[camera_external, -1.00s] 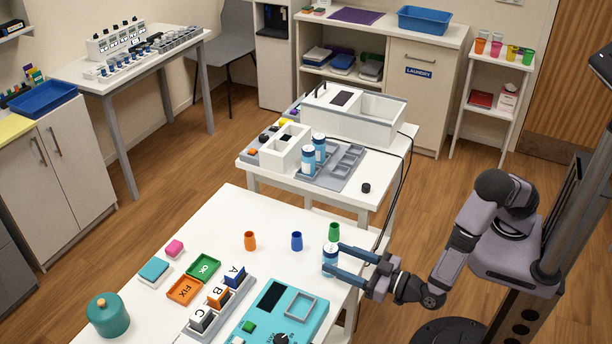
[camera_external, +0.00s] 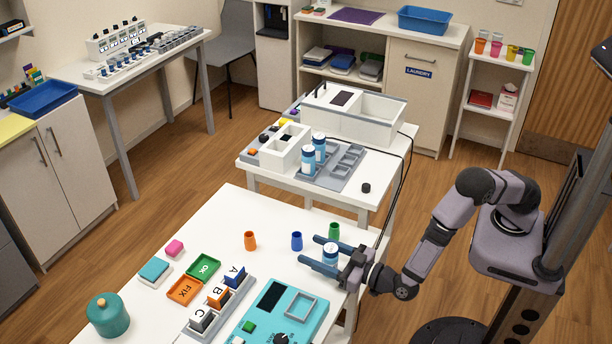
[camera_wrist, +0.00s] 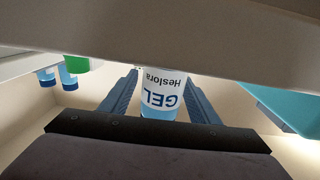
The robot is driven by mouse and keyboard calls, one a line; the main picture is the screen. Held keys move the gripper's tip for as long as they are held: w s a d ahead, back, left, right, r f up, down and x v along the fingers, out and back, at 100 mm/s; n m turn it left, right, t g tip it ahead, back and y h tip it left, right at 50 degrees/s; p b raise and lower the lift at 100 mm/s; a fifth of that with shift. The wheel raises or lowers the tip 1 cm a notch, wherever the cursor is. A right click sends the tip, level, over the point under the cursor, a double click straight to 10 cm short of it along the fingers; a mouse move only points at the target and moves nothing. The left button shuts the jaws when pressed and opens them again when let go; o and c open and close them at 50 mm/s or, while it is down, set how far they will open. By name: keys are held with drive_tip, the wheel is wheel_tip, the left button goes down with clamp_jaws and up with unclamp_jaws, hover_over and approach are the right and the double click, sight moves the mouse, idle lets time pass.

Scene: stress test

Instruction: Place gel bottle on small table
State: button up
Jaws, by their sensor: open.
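The gel bottle (camera_external: 330,254) is a small white and blue bottle standing on the white table in front of my arm. In the wrist view its label (camera_wrist: 163,88) reads GEL, upside down. My gripper (camera_external: 308,249) is open, with one blue finger on each side of the bottle. In the wrist view the fingers (camera_wrist: 160,95) flank the bottle, and I cannot tell whether they touch it. The small table (camera_external: 262,174) behind holds two similar blue and white bottles (camera_external: 313,152) in a grey tray (camera_external: 336,183).
Blue (camera_external: 297,241), green (camera_external: 334,231) and orange (camera_external: 250,240) cups stand near the gripper. A teal device (camera_external: 308,325) lies in front of it. A black cable (camera_external: 393,190) hangs beside the small table.

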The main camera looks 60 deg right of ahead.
drive_tip(key=shift+c, duration=0.4)
drive_tip(key=c, duration=1.2)
drive_tip(key=shift+c, duration=0.2)
drive_tip(key=shift+r, duration=0.1)
wheel_tip(320, 180, up, 22)
drive_tip(key=p, duration=1.1)
drive_tip(key=shift+p, duration=0.3)
